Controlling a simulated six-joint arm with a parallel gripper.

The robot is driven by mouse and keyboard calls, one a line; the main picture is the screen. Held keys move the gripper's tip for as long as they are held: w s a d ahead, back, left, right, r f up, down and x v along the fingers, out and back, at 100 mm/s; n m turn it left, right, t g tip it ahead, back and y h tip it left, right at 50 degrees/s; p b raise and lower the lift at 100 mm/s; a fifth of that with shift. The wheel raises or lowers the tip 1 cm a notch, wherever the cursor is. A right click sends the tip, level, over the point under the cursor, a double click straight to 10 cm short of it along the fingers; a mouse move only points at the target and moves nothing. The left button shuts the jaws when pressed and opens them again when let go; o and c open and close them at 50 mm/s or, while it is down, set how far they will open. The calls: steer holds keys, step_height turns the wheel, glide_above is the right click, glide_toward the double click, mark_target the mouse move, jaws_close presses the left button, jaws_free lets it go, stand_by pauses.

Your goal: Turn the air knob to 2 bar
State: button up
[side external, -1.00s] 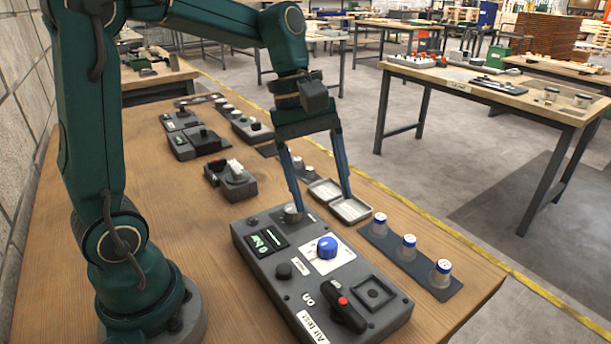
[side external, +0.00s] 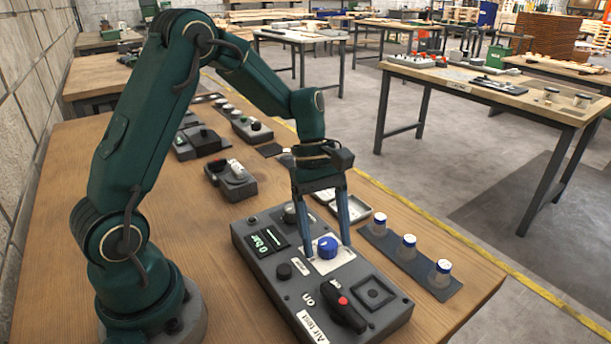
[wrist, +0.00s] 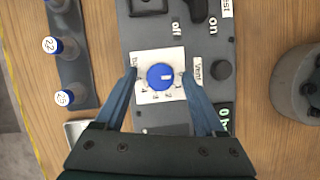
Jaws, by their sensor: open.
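The blue air knob (side external: 327,247) sits on a white dial plate (side external: 318,264) on the grey control box (side external: 262,271). In the wrist view the knob (wrist: 160,76) shows a small pale mark, and numbers lie around it on the plate (wrist: 147,98). My gripper (side external: 327,250) is open and points down over the knob. In the wrist view its fingertips (wrist: 157,74) are on either side of the knob, with a gap at least on the left. A display (side external: 265,242) with green characters starts with 0 in the wrist view (wrist: 225,117).
A black knob (side external: 284,271) labelled Vent and a black lever with a red button (side external: 345,308) stand on the same box. A strip with white-and-blue capped jars (side external: 407,247) lies to the right. Grey trays (side external: 351,212) lie behind the box.

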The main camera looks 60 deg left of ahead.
jaws_close()
steer(key=shift+m, duration=0.3)
steer(key=m+g, duration=0.1)
steer(key=m, duration=0.2)
steer(key=m+g+y, duration=0.1)
steer(key=m, duration=0.2)
steer(key=shift+w+d, duration=0.15)
steer(key=shift+w, duration=0.05)
steer(key=m, duration=0.2)
steer(key=m+g+y, duration=0.1)
steer(key=m, duration=0.1)
steer(key=shift+d+m+y, duration=0.1)
steer(key=shift+m+y, duration=0.2)
steer(key=shift+m+g+y, duration=0.4)
steer(key=shift+m+y, duration=0.1)
steer(key=shift+m, duration=1)
